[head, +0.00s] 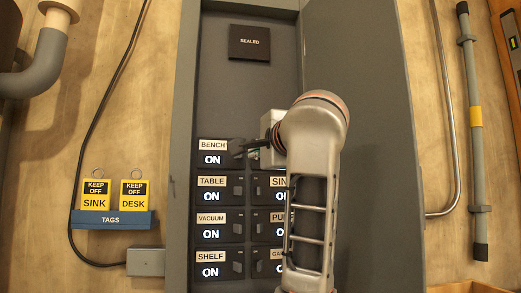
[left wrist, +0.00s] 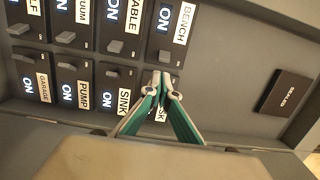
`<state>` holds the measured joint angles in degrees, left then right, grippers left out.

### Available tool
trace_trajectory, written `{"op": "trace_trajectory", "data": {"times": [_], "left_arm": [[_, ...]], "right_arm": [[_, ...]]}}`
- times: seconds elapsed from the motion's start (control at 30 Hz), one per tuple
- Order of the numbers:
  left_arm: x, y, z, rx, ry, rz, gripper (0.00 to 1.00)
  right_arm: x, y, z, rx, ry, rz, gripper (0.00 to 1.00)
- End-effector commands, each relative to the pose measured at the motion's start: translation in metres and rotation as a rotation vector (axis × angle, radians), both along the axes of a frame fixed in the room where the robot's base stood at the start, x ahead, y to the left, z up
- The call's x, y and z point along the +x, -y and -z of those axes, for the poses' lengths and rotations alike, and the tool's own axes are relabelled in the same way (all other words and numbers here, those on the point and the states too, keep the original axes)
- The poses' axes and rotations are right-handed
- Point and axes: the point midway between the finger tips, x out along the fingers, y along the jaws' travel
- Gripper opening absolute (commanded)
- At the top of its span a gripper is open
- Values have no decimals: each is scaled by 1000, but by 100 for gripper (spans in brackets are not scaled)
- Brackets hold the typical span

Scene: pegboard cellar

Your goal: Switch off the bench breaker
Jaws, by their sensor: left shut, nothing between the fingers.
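The bench breaker (head: 212,151) is at the top of the panel's left column in the head view, and its display reads ON. It also shows in the left wrist view (left wrist: 165,22), with its dark lever (left wrist: 163,57) standing out. My left gripper (head: 247,145) is shut and empty, its fingertips close to the right side of the bench lever. In the left wrist view the closed fingertips (left wrist: 163,76) lie just below that lever; I cannot tell whether they touch. My left arm hides the breaker to the right of bench and parts of others. My right gripper is not in view.
Below bench are the table (head: 211,190), vacuum (head: 211,227) and shelf (head: 210,265) breakers, all ON. The sink breaker (left wrist: 123,100) is close to my fingers. A SEALED plate (head: 249,42) is above. The open cabinet door (head: 370,130) stands right. KEEP OFF tags name sink (head: 96,195) and desk (head: 133,195).

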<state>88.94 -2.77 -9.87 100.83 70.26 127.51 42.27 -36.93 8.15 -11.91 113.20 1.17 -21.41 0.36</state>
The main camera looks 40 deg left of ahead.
Motion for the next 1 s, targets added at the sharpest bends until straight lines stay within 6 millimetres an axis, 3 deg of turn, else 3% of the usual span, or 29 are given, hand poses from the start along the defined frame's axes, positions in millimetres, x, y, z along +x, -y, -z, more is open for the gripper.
{"op": "trace_trajectory", "data": {"times": [0.1,0.3,0.77,1.0], "left_arm": [[9,-19,-1,1,0,-5,0],[21,-38,0,0,-1,-3,0],[25,-44,0,0,0,0,0],[18,-52,1,-1,0,10,0]], "right_arm": [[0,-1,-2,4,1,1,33],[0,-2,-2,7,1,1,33],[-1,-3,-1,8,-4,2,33],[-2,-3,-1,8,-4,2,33]]}}
